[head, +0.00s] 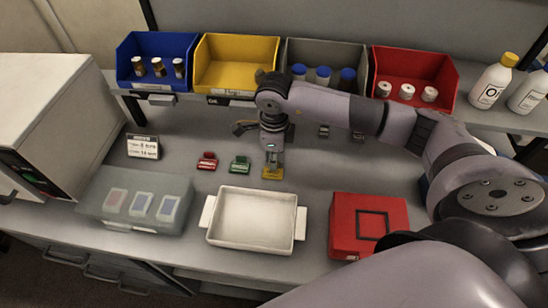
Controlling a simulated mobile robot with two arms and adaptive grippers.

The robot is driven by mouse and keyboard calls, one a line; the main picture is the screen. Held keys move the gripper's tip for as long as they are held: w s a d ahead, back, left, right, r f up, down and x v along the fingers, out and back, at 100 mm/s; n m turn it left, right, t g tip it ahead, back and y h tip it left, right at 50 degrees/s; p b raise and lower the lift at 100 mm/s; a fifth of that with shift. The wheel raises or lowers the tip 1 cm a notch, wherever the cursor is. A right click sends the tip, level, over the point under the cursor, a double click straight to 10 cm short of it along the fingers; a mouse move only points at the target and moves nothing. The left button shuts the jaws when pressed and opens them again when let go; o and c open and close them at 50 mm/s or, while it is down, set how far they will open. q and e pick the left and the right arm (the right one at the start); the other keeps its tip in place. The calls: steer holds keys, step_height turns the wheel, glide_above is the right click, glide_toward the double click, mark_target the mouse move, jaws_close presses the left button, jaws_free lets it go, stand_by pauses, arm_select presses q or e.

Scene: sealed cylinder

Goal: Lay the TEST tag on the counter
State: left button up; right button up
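A small yellow tag (272,173) is at the middle of the counter (330,175), behind the white tray. Its lettering is too small to read, so I cannot tell whether it is the TEST tag. My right gripper (273,160) points down right at the yellow tag, its fingertips covering the tag's upper part. I cannot tell whether the fingers are closed on it or whether the tag rests on the counter. A green tag (239,165) and a red tag (206,161) stand on the counter to the left. My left gripper is not in view.
A white tray (210,228) lies in front, with a red box (345,212) to its right and a translucent case (95,208) to its left. A small sign (143,147) stands behind the case. Blue, yellow, grey and red bins line the shelf; white bottles (491,82) stand right.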

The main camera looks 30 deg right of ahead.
steer(key=shift+o, duration=1.4)
steer(key=shift+r, duration=0.35)
step_height(320, 180, up, 12)
steer(key=b, duration=0.2)
steer(key=shift+f, duration=0.15)
steer(key=shift+f, duration=0.1)
